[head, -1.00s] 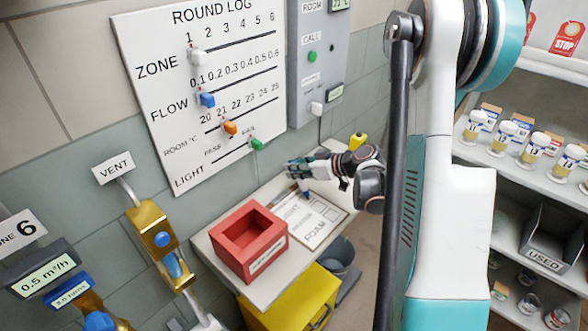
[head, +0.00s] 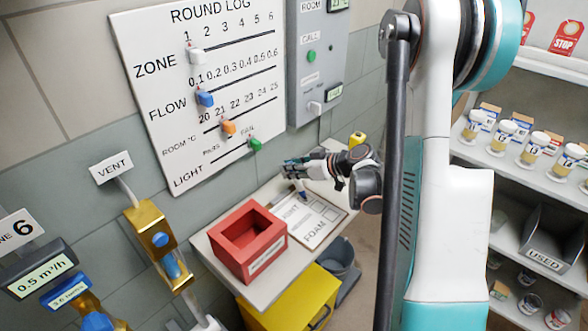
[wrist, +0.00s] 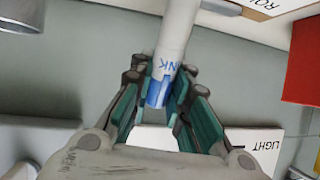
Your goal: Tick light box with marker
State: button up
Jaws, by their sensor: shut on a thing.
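My gripper (head: 296,171) is over the far end of the card, near the light row in the head view. In the wrist view my gripper (wrist: 165,95) is shut on the marker (wrist: 179,35), which has a white barrel, lettering ending in "NK" and a blue end between the fingers. In the head view the marker (head: 302,192) is a small sliver below the fingers. The card (head: 316,233) lies on the white table and carries row words, the nearest reading "FOAM", beside square boxes. The light box is not clear; whether the marker touches the card cannot be told.
A red open box (head: 249,243) stands on the table (head: 210,252) left of the card. A yellow bin (head: 295,300) and a grey bucket (head: 342,262) are below. The round log board (head: 200,90) hangs on the wall behind. Shelves (head: 520,170) with jars stand right.

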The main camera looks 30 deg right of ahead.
jog(key=shift+w+a, duration=0.2)
jog(key=shift+a, duration=0.2)
jog(key=shift+s+d, duration=0.3)
jog(key=shift+d, duration=0.45)
jog(key=shift+s+a+b, duration=0.35)
jog(key=shift+a+b, duration=0.05)
jog(key=shift+b, duration=0.05)
jog(key=shift+r, duration=0.1)
jog(key=shift+r+p, duration=2.65)
jog(key=shift+r, duration=1.3)
jog(key=shift+f, duration=0.1)
